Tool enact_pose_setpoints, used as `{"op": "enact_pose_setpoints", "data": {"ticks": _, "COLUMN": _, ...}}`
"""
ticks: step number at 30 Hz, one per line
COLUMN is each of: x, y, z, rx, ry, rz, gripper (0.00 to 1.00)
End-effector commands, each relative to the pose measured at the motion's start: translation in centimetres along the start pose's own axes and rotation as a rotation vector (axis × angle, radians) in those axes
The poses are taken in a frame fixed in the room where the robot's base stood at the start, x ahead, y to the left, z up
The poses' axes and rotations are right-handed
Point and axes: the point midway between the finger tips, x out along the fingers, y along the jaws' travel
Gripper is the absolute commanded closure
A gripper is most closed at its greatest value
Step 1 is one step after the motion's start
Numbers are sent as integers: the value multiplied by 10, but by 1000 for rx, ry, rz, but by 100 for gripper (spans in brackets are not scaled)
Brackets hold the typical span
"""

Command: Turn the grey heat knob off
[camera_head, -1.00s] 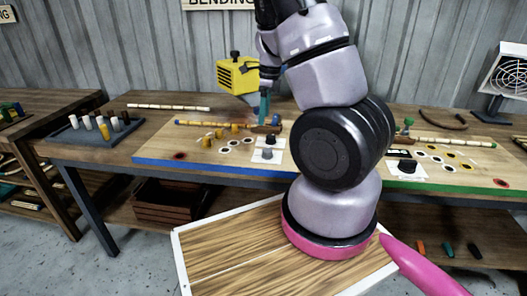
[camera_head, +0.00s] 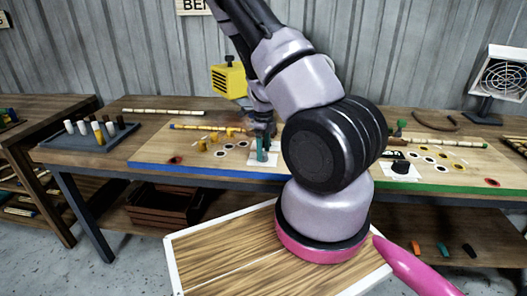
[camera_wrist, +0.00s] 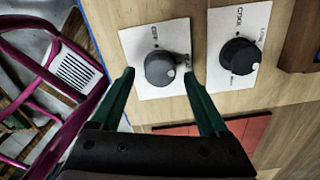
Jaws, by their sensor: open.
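The grey heat knob (camera_wrist: 158,68) sits on a white plate (camera_wrist: 133,42) in the wrist view. My gripper (camera_wrist: 159,74) is open, with one green finger on each side of the grey knob and visible gaps between. I cannot tell how far down the fingers reach. In the head view my gripper (camera_head: 262,150) is over the white plate (camera_head: 256,161) and hides the knob. A black knob (camera_wrist: 239,56) on a second plate, marked COOL, is to the right.
The workbench has a blue-edged board (camera_head: 195,167) with rattan and yellow pegs (camera_head: 202,145). A yellow machine (camera_head: 228,80) stands behind my gripper. A tray of pegs (camera_head: 92,135) is at the left. A second black knob (camera_head: 400,167) is on the green-edged board at right.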

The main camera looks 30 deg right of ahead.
Motion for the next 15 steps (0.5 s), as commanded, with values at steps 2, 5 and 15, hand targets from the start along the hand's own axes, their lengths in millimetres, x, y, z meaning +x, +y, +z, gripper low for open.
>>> {"op": "enact_pose_setpoints", "data": {"ticks": 2, "x": 4, "y": 0, "z": 0, "rx": 0, "ry": 0, "rz": 1, "gripper": 22}}
{"op": "enact_pose_setpoints", "data": {"ticks": 5, "x": 6, "y": 0, "z": 0, "rx": -1, "ry": -1, "rz": 0, "gripper": 22}}
{"op": "enact_pose_setpoints", "data": {"ticks": 15, "x": 5, "y": 0, "z": 0, "rx": -1, "ry": -1, "rz": 0, "gripper": 79}}
